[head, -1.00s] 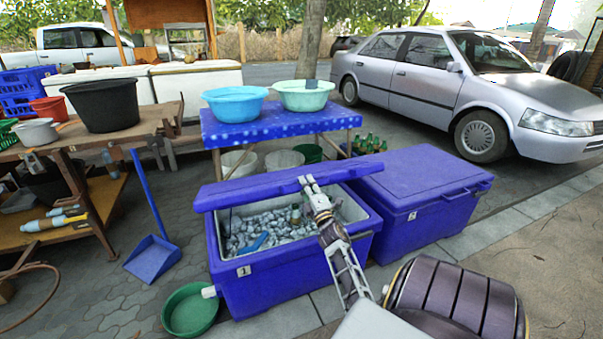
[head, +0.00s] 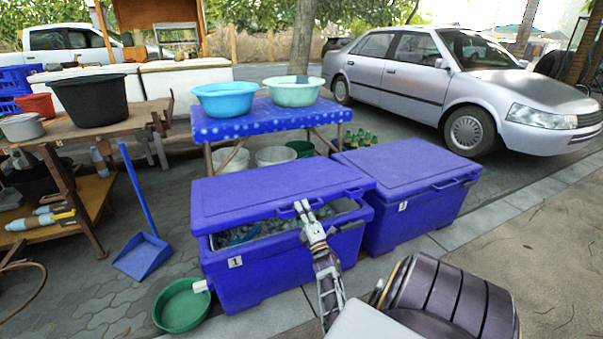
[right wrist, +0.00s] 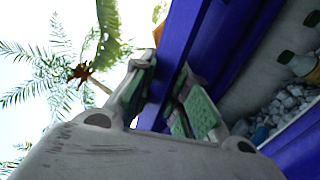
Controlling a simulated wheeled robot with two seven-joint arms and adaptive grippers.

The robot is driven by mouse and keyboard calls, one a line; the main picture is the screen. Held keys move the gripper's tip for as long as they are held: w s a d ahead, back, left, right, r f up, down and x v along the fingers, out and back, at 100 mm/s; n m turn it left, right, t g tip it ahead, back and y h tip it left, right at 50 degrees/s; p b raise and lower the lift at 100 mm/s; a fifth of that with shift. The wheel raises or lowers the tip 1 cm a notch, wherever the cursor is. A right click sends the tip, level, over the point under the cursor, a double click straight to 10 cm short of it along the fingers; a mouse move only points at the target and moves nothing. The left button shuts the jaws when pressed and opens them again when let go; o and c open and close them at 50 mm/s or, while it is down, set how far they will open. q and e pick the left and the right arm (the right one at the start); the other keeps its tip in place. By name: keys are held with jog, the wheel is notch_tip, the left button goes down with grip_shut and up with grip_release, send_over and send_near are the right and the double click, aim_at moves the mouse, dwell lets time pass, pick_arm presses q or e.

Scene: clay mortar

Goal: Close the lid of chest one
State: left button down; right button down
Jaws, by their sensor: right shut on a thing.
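Chest one (head: 255,275) is a blue cooler chest with a small "1" label on its front. Its blue lid (head: 270,195) is tilted partly open, low over the box, with a gap at the front. Grey lumps show through the gap, and in the right wrist view the grey lumps (right wrist: 290,105) lie beside bottles (right wrist: 300,62). My right gripper (head: 303,209) is at the lid's front edge. In the right wrist view its green-padded fingers (right wrist: 168,100) are shut on the lid's blue edge (right wrist: 176,50). My left gripper is not in view.
A second blue chest (head: 410,175), shut, stands close on the right. A green basin (head: 181,305) sits at the front left corner of chest one. A blue dustpan (head: 142,256) stands further left. A blue table (head: 265,122) with two basins is behind.

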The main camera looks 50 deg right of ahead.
notch_tip(320, 180, down, 13)
jog(key=s+a, duration=0.1)
jog(key=s, duration=0.1)
jog(key=shift+s+t+h, duration=0.15)
jog(key=shift+t+h, duration=0.15)
jog(key=shift+h, duration=0.1)
jog(key=shift+a+f, duration=0.1)
dwell(0.3)
jog(key=c, duration=1.4)
grip_release()
jog(key=shift+o, duration=0.2)
jog(key=v, duration=1.1)
jog(key=shift+s+f, duration=0.25)
jog(key=shift+s, duration=0.05)
